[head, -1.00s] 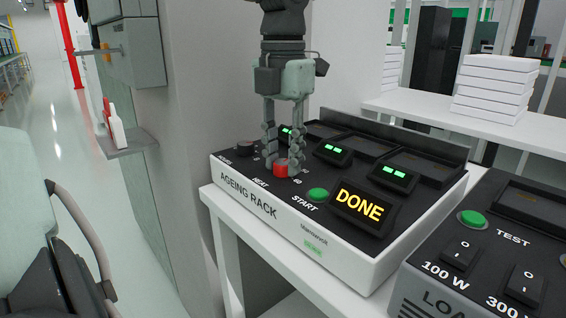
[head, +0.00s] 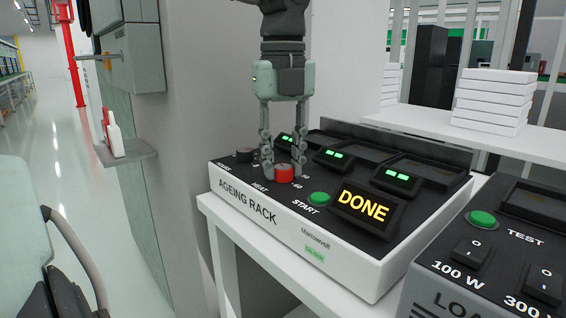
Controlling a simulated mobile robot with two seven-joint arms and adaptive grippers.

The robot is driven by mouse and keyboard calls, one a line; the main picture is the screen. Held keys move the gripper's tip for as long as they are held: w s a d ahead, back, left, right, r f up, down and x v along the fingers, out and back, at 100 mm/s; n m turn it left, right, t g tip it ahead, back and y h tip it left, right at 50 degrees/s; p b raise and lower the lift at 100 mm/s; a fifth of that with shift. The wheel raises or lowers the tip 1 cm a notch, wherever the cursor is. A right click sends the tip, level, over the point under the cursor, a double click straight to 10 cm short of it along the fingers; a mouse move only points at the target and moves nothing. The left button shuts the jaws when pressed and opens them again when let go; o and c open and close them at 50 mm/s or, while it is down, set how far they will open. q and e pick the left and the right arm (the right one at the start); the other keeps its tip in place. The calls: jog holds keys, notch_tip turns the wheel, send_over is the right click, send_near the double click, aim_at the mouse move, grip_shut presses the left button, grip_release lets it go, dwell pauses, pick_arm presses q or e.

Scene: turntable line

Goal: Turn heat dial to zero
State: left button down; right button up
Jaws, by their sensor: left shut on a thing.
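The ageing rack (head: 264,208) is a white box with a black top on a white table. Its red heat dial (head: 284,174) is near the front left, by the word HEAT. My left gripper (head: 284,170) points straight down over the dial, and its two fingers are shut on the dial's left and right sides. The dial's pointer is too small to read, and a "60" mark shows just right of it. A lit screen (head: 362,206) reads DONE in yellow. My right gripper is not in view.
A green START button (head: 319,198) sits just right of the dial, and a dark knob (head: 245,155) sits behind left. Several small displays glow green. A load unit (head: 450,270) with a green TEST button stands at right. A grey pillar (head: 205,120) rises close at left.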

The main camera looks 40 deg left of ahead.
aim_at(283, 167)
pick_arm(q)
jog(key=shift+n, duration=2.3)
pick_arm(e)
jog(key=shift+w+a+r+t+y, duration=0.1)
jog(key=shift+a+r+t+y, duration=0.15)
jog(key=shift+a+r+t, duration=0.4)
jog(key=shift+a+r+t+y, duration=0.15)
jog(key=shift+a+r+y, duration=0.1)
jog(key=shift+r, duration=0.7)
pick_arm(q)
jog(key=shift+b, duration=0.3)
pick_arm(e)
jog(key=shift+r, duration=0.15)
pick_arm(q)
jog(key=c, duration=1.2)
grip_release()
notch_tip(283, 167, up, 12)
jog(key=shift+r, duration=0.1)
